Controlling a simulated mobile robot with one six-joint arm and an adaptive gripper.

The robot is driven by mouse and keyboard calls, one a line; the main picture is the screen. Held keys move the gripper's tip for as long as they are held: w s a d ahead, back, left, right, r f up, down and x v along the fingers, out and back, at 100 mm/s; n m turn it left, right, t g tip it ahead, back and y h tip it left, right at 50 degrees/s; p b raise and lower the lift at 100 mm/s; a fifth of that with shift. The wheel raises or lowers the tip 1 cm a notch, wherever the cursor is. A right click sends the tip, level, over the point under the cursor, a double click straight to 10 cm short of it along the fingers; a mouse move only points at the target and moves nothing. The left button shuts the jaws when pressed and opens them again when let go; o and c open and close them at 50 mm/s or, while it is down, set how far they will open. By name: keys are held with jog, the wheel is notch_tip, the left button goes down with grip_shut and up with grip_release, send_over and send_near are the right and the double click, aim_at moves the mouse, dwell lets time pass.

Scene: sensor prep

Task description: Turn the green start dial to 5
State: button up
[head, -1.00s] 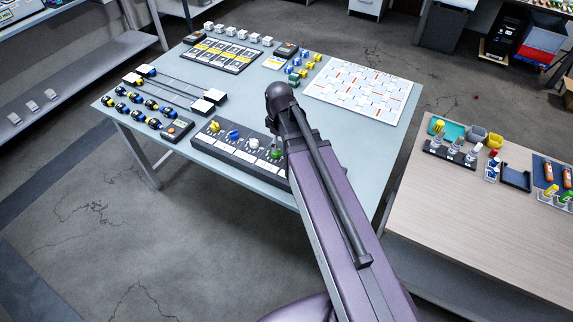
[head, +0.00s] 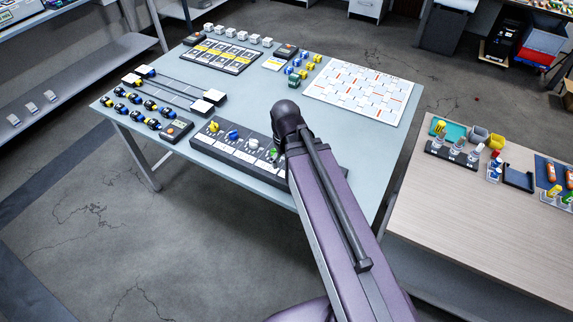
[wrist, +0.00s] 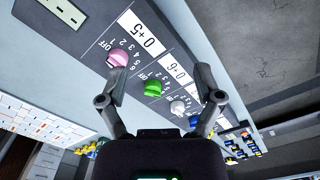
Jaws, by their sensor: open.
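The green dial (wrist: 153,87) sits on the dark control panel (wrist: 182,48) between a pink dial (wrist: 118,57) and a white dial (wrist: 178,107). My gripper (wrist: 160,74) is open and empty in the wrist view, with one finger on either side of the green dial and apparent gaps to it. The left finger overlaps the area near the pink dial; contact there cannot be told. The green dial's pointer setting is too small to read. In the head view the green dial (head: 273,152) shows just left of my arm, which hides the gripper.
The panel also carries yellow (head: 214,126) and blue (head: 233,135) dials. The blue-grey table (head: 330,120) holds a white patterned board (head: 362,88), a sliders unit (head: 180,90) and several small blocks. A wooden table (head: 480,215) stands to the right.

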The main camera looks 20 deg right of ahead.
jog(key=shift+s+f+m, duration=0.15)
jog(key=shift+s+m, duration=0.4)
jog(key=shift+m, duration=0.15)
jog(key=shift+s, duration=0.2)
jog(key=shift+d, duration=0.15)
dwell(1.4)
